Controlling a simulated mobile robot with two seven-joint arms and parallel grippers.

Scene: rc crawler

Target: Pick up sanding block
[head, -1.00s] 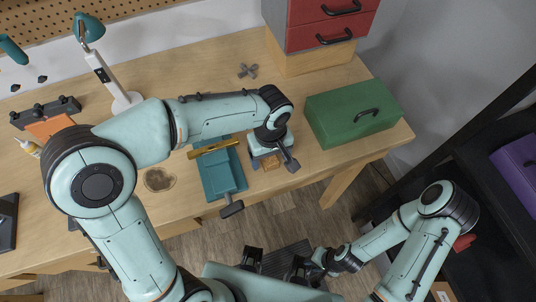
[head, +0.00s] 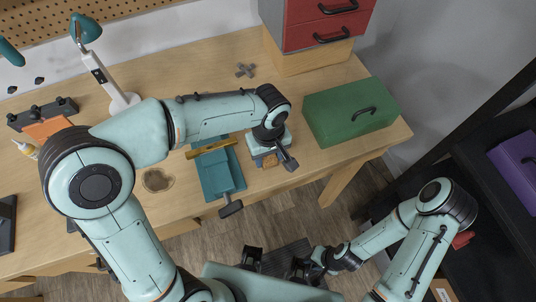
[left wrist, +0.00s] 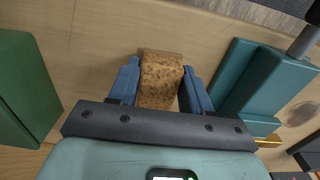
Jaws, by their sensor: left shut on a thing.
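The sanding block (left wrist: 160,82) is a brown, speckled, cork-like block. In the left wrist view it sits between the two blue fingers of my left gripper (left wrist: 160,92), which is shut on it. In the head view my left gripper (head: 272,160) is at the bench's front edge, between the teal vise and the green box. Only a small part of the block (head: 269,161) shows there, the rest hidden by the gripper. Whether it touches the bench top is unclear. My right gripper (head: 306,269) is low in front of the bench, its fingers hard to make out.
A teal vise (head: 215,175) is left of the block, with a brass-coloured bar (head: 212,148) at its back. A green box (head: 350,112) is on the right. A lamp (head: 105,75) and a red drawer unit (head: 325,28) stand further back.

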